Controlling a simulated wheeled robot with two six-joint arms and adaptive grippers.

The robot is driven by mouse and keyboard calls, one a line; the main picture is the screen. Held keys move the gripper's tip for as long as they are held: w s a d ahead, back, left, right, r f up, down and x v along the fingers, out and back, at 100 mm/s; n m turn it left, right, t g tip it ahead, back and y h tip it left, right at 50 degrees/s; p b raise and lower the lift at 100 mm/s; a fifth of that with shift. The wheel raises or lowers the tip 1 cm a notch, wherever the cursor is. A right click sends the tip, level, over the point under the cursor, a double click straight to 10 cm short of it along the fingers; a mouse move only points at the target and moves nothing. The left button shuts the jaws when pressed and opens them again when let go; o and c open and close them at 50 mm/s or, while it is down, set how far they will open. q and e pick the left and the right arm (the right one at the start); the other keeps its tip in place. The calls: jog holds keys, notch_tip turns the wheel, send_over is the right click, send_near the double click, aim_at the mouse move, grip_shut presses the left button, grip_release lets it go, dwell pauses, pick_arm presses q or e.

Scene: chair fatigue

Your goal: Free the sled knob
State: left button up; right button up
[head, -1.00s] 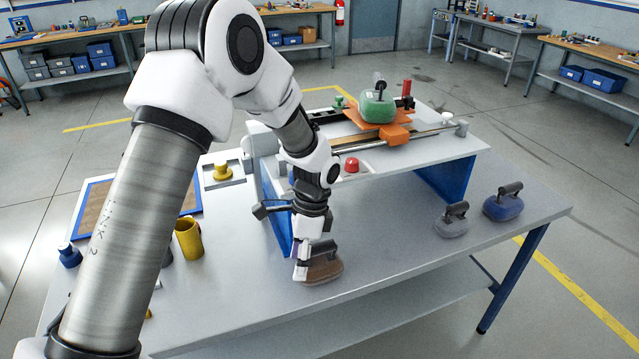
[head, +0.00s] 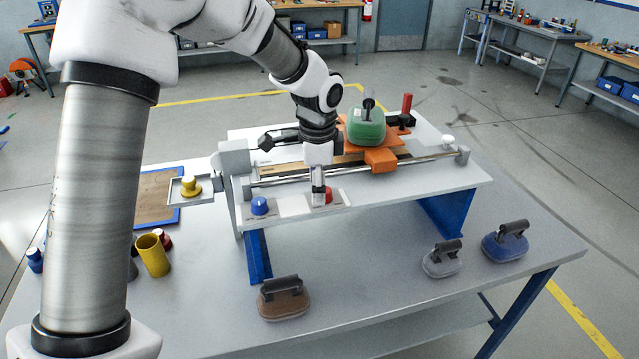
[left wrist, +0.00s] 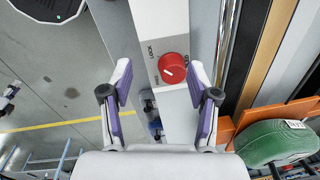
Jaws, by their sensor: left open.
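The red knob (head: 328,196) sits on the front rail of the raised bench rig, partly hidden by my left gripper (head: 318,197). In the left wrist view the round red knob (left wrist: 173,68) has a small white pointer mark and the word LOCK on the pale panel beside it. My left gripper's fingers are open, with the knob showing between the two tips, slightly toward the right one. I cannot tell whether either finger touches it. The orange sled (head: 381,160) sits on the rails with a green weight (head: 366,127) on top. My right gripper is not in view.
A blue knob (head: 259,205) stands left of the red knob. A brown weight (head: 284,298), a grey weight (head: 442,259) and a blue weight (head: 505,240) rest on the table. A yellow cup (head: 152,256) stands at left. The table's front middle is clear.

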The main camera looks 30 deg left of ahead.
aim_at(326, 188)
pick_arm(q)
jog(key=w+f, duration=0.3)
jog(key=shift+w+f, duration=0.1)
jog(key=shift+w, duration=0.05)
jog(key=shift+s+r, duration=0.3)
jog(key=c, duration=0.5)
jog(key=shift+s+r, duration=0.15)
jog(key=shift+s, duration=0.2)
jog(key=c, duration=0.6)
grip_shut()
jog(key=shift+w, duration=0.1)
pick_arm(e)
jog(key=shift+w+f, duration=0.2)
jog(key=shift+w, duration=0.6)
